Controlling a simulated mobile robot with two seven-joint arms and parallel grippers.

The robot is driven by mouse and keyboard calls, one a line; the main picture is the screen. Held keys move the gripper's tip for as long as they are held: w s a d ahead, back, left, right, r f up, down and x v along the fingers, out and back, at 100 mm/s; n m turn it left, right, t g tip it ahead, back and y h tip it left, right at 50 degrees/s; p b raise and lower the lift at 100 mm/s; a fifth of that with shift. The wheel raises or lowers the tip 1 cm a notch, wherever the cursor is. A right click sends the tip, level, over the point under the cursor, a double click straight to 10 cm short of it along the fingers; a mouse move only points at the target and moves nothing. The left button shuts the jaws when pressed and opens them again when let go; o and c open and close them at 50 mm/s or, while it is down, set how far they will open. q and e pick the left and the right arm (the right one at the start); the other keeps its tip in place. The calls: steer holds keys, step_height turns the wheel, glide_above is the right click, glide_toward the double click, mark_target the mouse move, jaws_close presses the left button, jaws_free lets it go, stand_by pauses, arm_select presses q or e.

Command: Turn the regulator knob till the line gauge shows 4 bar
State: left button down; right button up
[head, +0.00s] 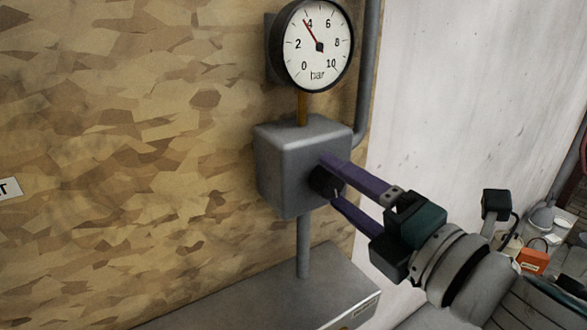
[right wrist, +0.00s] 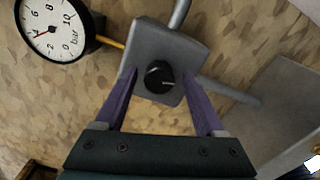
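The regulator is a grey box on the wall with a dark round knob (head: 326,183) on its front. The knob also shows in the right wrist view (right wrist: 159,77), with a light mark on its face. The line gauge (head: 318,46) is above the box, and its red needle points at about 4, perhaps slightly under. The gauge is also at the upper left of the right wrist view (right wrist: 54,27). My right gripper (head: 331,180) is open, with its purple fingers on either side of the knob. Gaps show between fingers and knob in the wrist view. My left gripper is not in view.
The grey regulator box (head: 278,165) has pipes above and below it. A grey cabinet top (head: 270,300) lies below. A pale wall stands to the right, with an orange box (head: 533,262) beyond.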

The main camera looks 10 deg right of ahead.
steer(key=b+v, duration=0.2)
steer(key=v, duration=0.8)
stand_by(0.6)
